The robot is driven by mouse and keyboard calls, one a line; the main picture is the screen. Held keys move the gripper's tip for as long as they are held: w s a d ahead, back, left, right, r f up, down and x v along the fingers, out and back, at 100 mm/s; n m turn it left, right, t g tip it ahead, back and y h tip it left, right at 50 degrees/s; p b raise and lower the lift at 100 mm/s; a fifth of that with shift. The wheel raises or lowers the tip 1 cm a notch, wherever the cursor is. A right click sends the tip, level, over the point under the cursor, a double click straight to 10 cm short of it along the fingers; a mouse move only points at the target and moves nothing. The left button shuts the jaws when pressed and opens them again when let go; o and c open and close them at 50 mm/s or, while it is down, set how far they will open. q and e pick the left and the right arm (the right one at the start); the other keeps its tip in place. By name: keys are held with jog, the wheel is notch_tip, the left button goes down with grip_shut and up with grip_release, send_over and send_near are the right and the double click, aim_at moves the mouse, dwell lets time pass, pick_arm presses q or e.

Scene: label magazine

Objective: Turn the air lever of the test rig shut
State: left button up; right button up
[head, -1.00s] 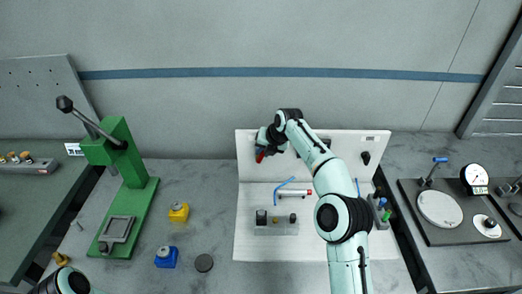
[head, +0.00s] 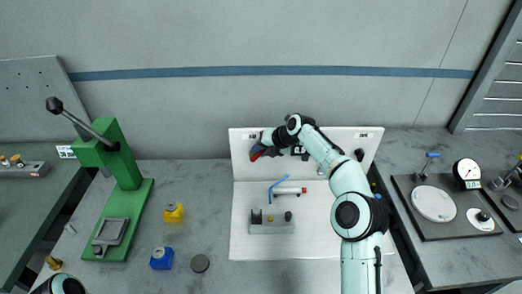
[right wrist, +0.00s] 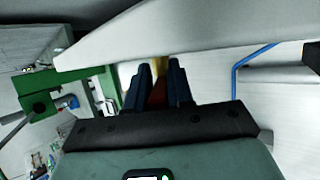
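The test rig is a white base with an upright white back panel (head: 355,133). The red air lever (head: 257,153) shows at the panel's upper left, slanting beside my right gripper (head: 266,148). In the right wrist view, the dark fingers of my right gripper (right wrist: 160,84) stand close together. A red piece (right wrist: 183,92) and a yellowish piece (right wrist: 160,68) show between them, so they look shut on the lever. The lever's pivot is hidden by the gripper. Only a piece of my left arm shows at the bottom left; its gripper is out of view.
On the rig are a grey block (head: 270,228), a blue hose (head: 272,188) and a cylinder (head: 290,191). A green press (head: 125,185) stands left, with yellow (head: 174,212) and blue (head: 162,258) parts nearby. A gauge plate (head: 420,235) lies right.

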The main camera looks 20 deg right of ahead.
jog(key=o, duration=0.3)
jog(key=v, duration=1.3)
jog(key=shift+s+d+r+b, duration=0.1)
jog(key=shift+s+d+b, duration=0.05)
jog(key=shift+b, duration=0.25)
jog(key=shift+c, duration=0.2)
